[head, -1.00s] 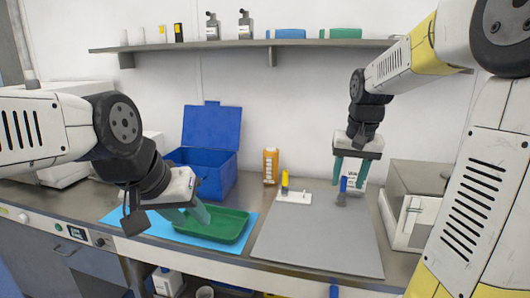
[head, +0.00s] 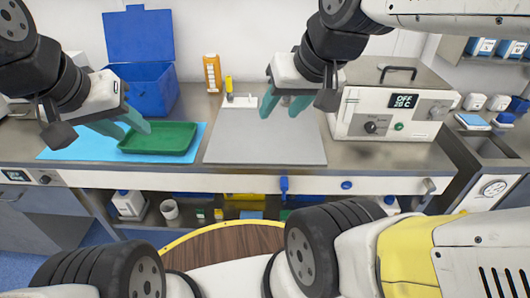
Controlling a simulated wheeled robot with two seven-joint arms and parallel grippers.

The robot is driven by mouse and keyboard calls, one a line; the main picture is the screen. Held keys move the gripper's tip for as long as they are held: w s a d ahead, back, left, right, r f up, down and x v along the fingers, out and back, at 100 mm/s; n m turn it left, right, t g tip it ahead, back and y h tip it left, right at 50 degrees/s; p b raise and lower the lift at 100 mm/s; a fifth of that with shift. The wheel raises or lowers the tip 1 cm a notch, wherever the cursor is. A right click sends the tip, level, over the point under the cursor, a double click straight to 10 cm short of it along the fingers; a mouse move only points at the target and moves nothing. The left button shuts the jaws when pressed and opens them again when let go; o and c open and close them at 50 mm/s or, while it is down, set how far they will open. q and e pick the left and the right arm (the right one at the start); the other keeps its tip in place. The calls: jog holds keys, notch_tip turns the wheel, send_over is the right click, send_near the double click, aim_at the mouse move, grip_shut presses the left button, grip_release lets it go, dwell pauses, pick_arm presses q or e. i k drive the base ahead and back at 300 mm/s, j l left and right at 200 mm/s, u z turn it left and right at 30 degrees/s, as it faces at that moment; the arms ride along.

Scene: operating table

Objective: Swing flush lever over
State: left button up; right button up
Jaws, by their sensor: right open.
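A small white plate (head: 243,101) lies at the back left of the grey mat (head: 265,145). A yellow upright lever (head: 229,84) stands at its left end. My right gripper (head: 281,112) is open and empty over the back of the mat, just right of the white plate and apart from the yellow lever. My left gripper (head: 131,130) is open, its fingers at the back left of the green tray (head: 160,139).
The green tray lies on a blue sheet (head: 60,146). A blue open box (head: 150,90) and an orange bottle (head: 212,73) stand behind. A white device (head: 375,115) with a display is close on the right. The mat's front is clear.

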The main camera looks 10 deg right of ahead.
aim_at(284, 181)
jog(key=k+j+z, duration=0.55)
jog(key=k+j, duration=0.2)
